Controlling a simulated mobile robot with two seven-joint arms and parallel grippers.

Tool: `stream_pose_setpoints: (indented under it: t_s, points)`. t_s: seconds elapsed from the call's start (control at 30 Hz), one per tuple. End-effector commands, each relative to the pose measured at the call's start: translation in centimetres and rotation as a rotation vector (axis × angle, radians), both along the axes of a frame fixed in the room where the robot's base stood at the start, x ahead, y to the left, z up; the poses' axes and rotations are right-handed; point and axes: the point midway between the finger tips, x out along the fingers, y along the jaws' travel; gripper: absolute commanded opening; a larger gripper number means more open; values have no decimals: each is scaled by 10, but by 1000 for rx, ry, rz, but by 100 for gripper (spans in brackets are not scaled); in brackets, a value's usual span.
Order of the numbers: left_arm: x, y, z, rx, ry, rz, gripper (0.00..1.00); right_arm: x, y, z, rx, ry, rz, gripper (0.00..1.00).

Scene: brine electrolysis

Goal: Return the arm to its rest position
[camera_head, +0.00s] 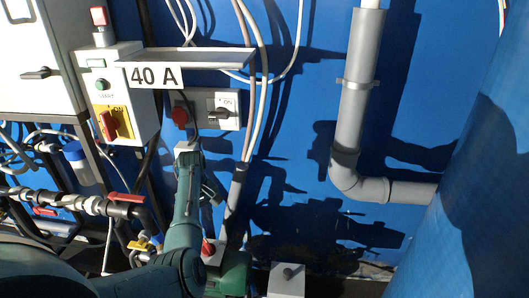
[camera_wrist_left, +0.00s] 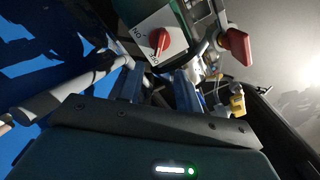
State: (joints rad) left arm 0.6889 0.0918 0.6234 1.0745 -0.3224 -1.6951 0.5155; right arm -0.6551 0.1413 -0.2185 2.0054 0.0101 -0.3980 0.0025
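My left arm (camera_head: 186,210) comes in from the lower left of the head view and rises in front of the blue wall. My left gripper (camera_head: 211,192) is small and dark there, beside the upper end of the arm. In the left wrist view its two metal fingers (camera_wrist_left: 158,88) stand apart, with no object seen held between them. Beyond the fingertips is a pale switch box with a red knob (camera_wrist_left: 160,42); the gripper looks apart from it. This red knob also shows low in the head view (camera_head: 208,248). My right gripper is not in view.
A 40 A panel (camera_head: 154,76) with start button and yellow-red switch is at the upper left. A red-handled valve (camera_head: 125,197) and a yellow valve (camera_head: 138,245) sit on pipes at the left. A grey pipe (camera_head: 360,90) and a blue tank (camera_head: 480,200) stand at the right.

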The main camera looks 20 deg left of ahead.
Motion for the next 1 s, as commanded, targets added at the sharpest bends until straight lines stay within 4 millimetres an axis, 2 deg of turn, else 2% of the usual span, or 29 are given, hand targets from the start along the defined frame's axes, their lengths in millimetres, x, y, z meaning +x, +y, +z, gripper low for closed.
stream_pose_setpoints:
  t_s: [0.13, 0.23, 0.37, 0.47, 0.57, 0.67, 0.8, 1.0]
  points:
    - [-1, 1, -1, 4, 0, -2, 35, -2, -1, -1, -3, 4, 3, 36]
    - [-11, 5, -6, 39, 1, -26, 35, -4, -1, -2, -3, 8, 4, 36]
    - [-39, 12, -16, 143, -5, -122, 35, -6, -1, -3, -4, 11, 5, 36]
    - [-66, 5, -21, 233, -14, -259, 35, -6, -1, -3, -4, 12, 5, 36]
    - [-92, -16, -24, 299, -32, -423, 35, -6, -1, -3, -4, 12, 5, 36]
    - [-121, -47, -24, 333, -55, -602, 35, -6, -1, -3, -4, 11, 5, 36]
    - [-162, -100, -20, 333, -105, -839, 35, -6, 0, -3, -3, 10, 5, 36]
    - [-210, -158, -6, 285, -172, -1057, 35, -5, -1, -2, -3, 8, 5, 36]
